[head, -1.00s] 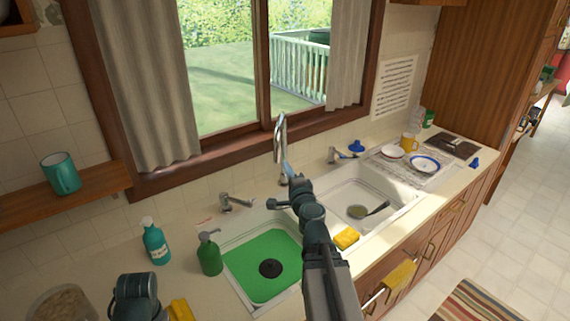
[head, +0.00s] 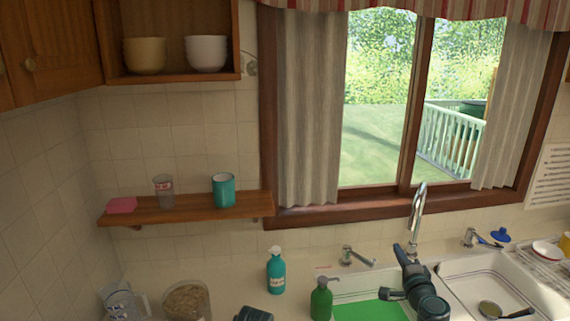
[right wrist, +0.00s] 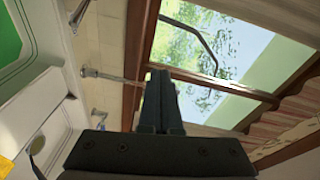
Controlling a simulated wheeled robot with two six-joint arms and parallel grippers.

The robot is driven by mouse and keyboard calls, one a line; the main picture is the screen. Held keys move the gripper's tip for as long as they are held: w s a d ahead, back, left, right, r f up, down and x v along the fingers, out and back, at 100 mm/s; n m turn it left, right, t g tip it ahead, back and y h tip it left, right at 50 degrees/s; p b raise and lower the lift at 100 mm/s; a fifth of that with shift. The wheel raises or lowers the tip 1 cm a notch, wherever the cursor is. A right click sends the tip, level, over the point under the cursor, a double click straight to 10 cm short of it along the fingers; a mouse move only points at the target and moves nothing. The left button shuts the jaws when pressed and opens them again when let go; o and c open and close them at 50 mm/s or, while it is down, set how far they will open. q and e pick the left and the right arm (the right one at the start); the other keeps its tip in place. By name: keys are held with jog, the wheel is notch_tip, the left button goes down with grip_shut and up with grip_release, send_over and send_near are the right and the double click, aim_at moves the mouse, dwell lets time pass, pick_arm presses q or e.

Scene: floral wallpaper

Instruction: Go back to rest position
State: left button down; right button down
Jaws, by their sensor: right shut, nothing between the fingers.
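My right gripper (head: 398,249) reaches up from the bottom of the head view, in front of the sink tap (head: 418,215). In the right wrist view its two dark fingers (right wrist: 161,90) are together with nothing between them. It is raised and touches nothing that I can make out. A dark part of my left arm shows at the bottom edge of the head view, left of the green soap bottle (head: 321,299). My left gripper itself is not visible.
A teal bottle (head: 276,271) and a glass jar (head: 187,300) stand on the counter. A wooden shelf (head: 170,211) holds a teal mug (head: 224,190), a glass and a pink sponge.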

jog(key=s+a+f+n+g+y, duration=0.25)
jog(key=a+f+n, duration=0.2)
jog(key=a, duration=0.45)
jog(key=s+a+f+n+g+y, duration=0.1)
jog(key=a+f+n+g+y, duration=0.3)
jog(key=a, duration=0.5)
jog(key=s+a+f+n+g+y, duration=0.2)
jog(key=a+f+n+g, duration=0.15)
jog(key=a+n, duration=0.45)
jog(key=s+a+f+n+g+h, duration=0.1)
jog(key=s+f+g+h, duration=0.1)
jog(key=s, duration=0.3)
jog(key=s+a+f+n+g+h, duration=0.1)
jog(key=s+f+n+g+h, duration=0.1)
jog(key=s+f+g+h, duration=0.1)
jog(key=s+a+f+n+g+h, duration=0.1)
jog(key=s+f+g+h, duration=0.1)
jog(key=s, duration=0.5)
jog(key=shift+s+a+f+g+h, duration=0.1)
jog(key=shift+a+f+g+h, duration=0.1)
jog(key=shift+f, duration=0.25)
jog(key=shift+s+a+f+g+h, duration=0.1)
jog(key=shift+a+f+h, duration=0.05)
jog(key=shift+f, duration=0.3)
jog(key=shift+s+d+n+h, duration=0.2)
jog(key=shift+s+n+h, duration=0.05)
jog(key=shift+h, duration=0.05)
jog(key=shift+w, duration=0.15)
